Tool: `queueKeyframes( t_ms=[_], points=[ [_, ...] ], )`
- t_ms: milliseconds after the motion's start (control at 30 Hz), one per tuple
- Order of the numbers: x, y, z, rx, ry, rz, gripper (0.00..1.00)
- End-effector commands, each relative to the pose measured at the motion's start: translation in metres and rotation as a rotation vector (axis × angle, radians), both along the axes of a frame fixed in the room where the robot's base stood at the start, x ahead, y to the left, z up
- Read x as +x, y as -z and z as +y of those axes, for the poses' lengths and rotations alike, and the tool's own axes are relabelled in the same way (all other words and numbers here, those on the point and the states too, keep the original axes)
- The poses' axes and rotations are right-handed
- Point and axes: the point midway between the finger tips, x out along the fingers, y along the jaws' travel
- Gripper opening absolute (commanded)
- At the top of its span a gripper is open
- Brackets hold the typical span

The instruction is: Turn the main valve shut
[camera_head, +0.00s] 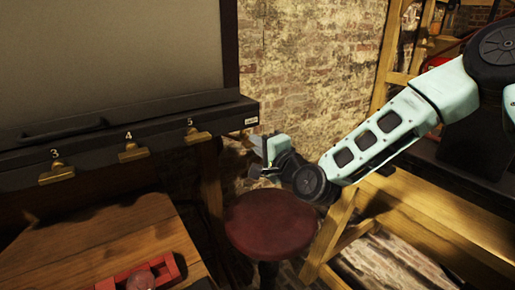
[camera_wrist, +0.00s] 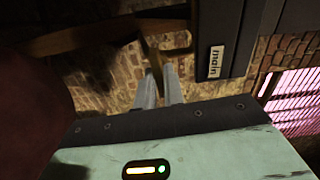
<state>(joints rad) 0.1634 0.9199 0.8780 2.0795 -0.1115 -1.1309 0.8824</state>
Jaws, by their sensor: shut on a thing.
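In the wrist view, a label reading "main" (camera_wrist: 215,62) is fixed to a dark panel edge. Left of it, a brass lever (camera_wrist: 153,58), which looks like the main valve's handle, reaches down to the fingertips of my gripper (camera_wrist: 159,72). The two grey fingers are close together, shut on the lever's end. In the head view, my gripper (camera_head: 262,172) is beyond the right end of the dark panel (camera_head: 95,138), above a red stool. The main lever is hidden or too small to tell there.
Brass levers numbered 3 (camera_head: 56,173), 4 (camera_head: 133,152) and 5 (camera_head: 197,136) line the panel's front. The round red stool (camera_head: 270,224) stands below my gripper. A wooden table (camera_head: 100,240) with a red frame (camera_head: 140,275) is at lower left. Wooden shelving (camera_head: 330,235) is to the right.

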Motion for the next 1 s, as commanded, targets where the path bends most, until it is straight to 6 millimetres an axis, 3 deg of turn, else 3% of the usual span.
queueKeyframes(
  t_ms=[733, 800, 833, 1000],
  points=[
    [0.0007, 0.0009, -0.0009, 0.075, 0.003, 0.052, 0.00],
    [0.0007, 0.0009, -0.0008, 0.074, 0.002, 0.051, 0.27],
    [0.0007, 0.0009, -0.0008, 0.074, 0.002, 0.051, 0.32],
    [0.0005, 0.0008, -0.0005, 0.073, 0.001, 0.051, 0.32]
  ],
)
